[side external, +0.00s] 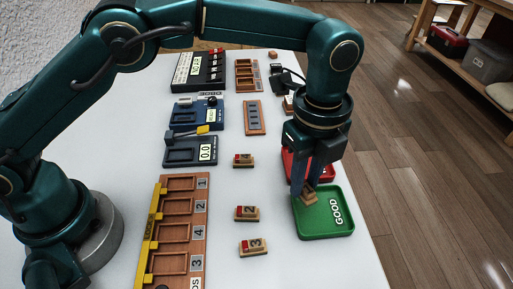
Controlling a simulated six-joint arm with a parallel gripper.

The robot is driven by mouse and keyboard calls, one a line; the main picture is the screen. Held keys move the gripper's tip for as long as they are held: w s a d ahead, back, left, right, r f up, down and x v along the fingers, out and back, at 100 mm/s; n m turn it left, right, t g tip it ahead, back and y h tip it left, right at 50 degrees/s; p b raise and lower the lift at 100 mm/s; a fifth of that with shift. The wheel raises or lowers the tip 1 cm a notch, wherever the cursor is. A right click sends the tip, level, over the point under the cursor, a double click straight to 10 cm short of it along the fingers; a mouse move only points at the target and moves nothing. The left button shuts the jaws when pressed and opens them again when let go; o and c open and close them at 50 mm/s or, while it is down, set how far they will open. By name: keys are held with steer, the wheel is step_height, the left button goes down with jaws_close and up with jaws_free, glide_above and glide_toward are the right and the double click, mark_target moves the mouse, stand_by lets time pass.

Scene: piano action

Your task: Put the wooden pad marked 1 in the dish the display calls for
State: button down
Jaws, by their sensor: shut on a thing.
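My gripper (308,190) points down and is shut on a small wooden pad (311,199). The mark on this pad is hidden or too small to read. Pad and fingertips are over the back left part of the green dish (337,228), marked GOOD; I cannot tell whether the pad touches its floor. A red dish (293,163) lies just behind the green one, partly hidden by my gripper. A lit display (195,65) stands on a black unit at the back left; its text is too small to read surely.
A pad marked 2 (246,212), a pad marked 3 (253,246) and another pad (243,160) lie left of the dishes. A numbered wooden rack (187,220), a device reading 0.0 (190,151) and a blue device (197,113) stand further left.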

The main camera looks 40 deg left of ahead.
mark_target(304, 201)
steer(key=shift+s+d+f, duration=0.1)
steer(key=shift+d+f, duration=0.3)
steer(key=shift+d, duration=0.05)
steer(key=shift+f, duration=2)
steer(key=c, duration=0.7)
jaws_free()
steer(key=shift+s, duration=0.1)
